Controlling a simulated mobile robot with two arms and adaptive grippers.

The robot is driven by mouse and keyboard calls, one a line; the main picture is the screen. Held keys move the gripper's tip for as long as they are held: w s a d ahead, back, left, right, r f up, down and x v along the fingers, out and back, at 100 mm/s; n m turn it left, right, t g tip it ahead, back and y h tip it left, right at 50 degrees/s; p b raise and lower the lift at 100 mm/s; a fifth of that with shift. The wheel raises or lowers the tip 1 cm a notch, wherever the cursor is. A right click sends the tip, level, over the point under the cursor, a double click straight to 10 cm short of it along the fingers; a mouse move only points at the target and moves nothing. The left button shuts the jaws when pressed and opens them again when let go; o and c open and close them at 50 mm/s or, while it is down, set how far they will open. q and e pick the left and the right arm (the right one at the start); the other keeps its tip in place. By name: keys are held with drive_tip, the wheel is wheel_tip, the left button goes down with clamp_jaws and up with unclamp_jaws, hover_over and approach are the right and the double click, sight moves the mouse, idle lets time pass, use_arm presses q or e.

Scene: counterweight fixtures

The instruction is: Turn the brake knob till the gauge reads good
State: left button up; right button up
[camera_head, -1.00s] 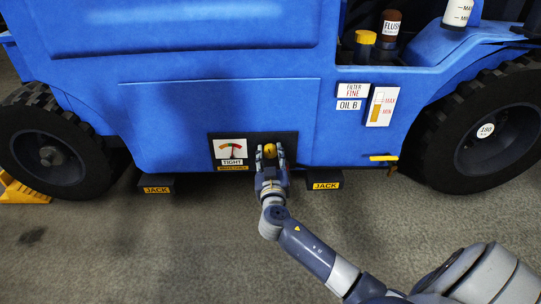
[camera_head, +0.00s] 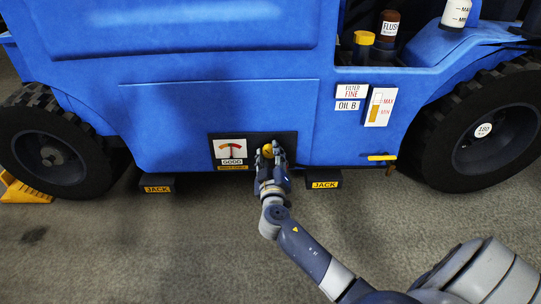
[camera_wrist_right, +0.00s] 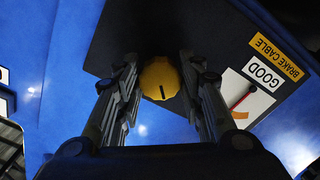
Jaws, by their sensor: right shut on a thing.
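The yellow brake knob (camera_wrist_right: 160,82) sits on a black panel (camera_wrist_right: 150,30) low on the blue vehicle's side; it also shows in the head view (camera_head: 268,151). My right gripper (camera_head: 267,155) is shut on the knob, with one finger on each side in the wrist view (camera_wrist_right: 160,92). The knob carries a dark pointer line. The gauge (camera_head: 230,150) is left of the knob in the head view. Its label reads GOOD in the wrist view (camera_wrist_right: 262,74), with a red needle beside it and BRAKE CABLE on a yellow tag. My left gripper is not in view.
Two JACK blocks (camera_head: 157,188) (camera_head: 323,184) stand on the floor under the vehicle. Black wheels (camera_head: 487,130) are at both sides. A yellow handle (camera_head: 382,158) sticks out right of the panel. The grey floor in front is free apart from my arm.

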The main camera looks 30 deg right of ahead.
drive_tip(key=shift+w+r, duration=0.1)
drive_tip(key=o, duration=1.1)
drive_tip(key=shift+c, duration=0.2)
wheel_tip(320, 180, up, 10)
drive_tip(key=shift+f, duration=0.1)
